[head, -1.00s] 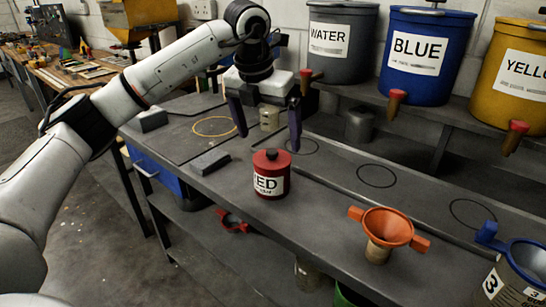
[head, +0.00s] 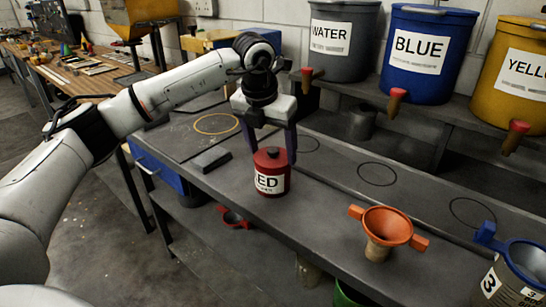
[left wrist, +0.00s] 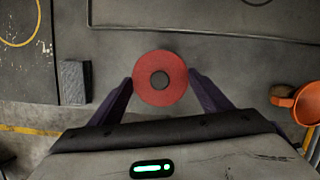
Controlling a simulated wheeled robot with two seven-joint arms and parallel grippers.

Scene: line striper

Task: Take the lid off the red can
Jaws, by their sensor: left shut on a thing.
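The red can (head: 269,183) stands upright on the grey bench, with a white label that partly reads "ED". Its round red lid (head: 272,160) with a small dark knob sits on top. My left gripper (head: 272,157) comes down from above, its two dark purple fingers on either side of the lid, shut on it. In the left wrist view the lid (left wrist: 145,88) shows as a red disc between the fingertips (left wrist: 160,84), hiding the can body below. My right gripper is not in view.
An orange funnel (head: 387,226) stands to the right on the bench. A grey block (head: 212,160) lies left of the can. Water, blue and yellow buckets with taps line the shelf behind. A blue-handled measuring jug (head: 515,278) stands at the front right.

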